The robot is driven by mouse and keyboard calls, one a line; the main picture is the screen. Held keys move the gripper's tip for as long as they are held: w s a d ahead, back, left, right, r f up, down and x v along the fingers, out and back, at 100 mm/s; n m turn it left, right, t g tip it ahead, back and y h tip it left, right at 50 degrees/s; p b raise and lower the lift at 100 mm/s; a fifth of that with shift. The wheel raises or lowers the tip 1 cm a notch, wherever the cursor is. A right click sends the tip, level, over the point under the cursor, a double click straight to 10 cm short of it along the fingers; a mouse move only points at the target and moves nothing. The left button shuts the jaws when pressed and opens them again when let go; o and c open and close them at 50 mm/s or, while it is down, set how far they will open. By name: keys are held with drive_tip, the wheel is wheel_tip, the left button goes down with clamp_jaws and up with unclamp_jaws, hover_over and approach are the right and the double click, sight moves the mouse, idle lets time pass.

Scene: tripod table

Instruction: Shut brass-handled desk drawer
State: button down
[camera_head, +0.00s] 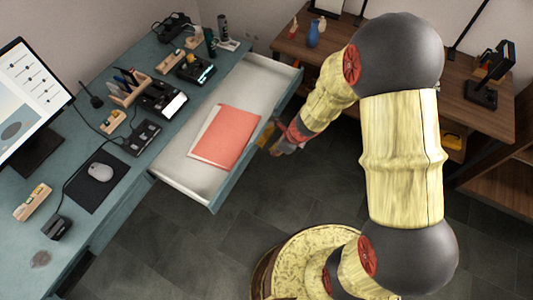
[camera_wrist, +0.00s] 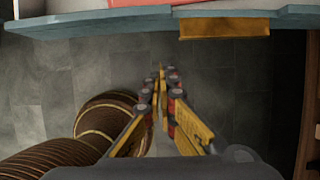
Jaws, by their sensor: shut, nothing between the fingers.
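The desk drawer (camera_head: 186,178) is pulled well out of the teal desk (camera_head: 60,195) in the head view. A red folder on a pale sheet lies inside it. In the wrist view the teal drawer front (camera_wrist: 110,24) crosses the top, with the brass handle (camera_wrist: 224,27) at upper right. My gripper (camera_wrist: 163,72) is shut and empty, its fingertips pointing towards the drawer front. They are apart from the front and left of the handle in that view. In the head view my gripper (camera_head: 277,150) is beside the drawer's outer face, and mostly hides the handle.
The desk top holds a monitor (camera_head: 32,95), a mouse on a black pad (camera_head: 100,173) and several small items. A wooden table (camera_head: 460,105) with a blue vase (camera_head: 313,33) stands behind my arm. The dark tiled floor (camera_head: 190,245) before the drawer is clear.

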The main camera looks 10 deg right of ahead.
drive_tip(key=w+a+f+b, duration=0.4)
drive_tip(key=a+f, duration=0.2)
drive_tip(key=f, duration=0.2)
drive_tip(key=shift+w+f, duration=0.35)
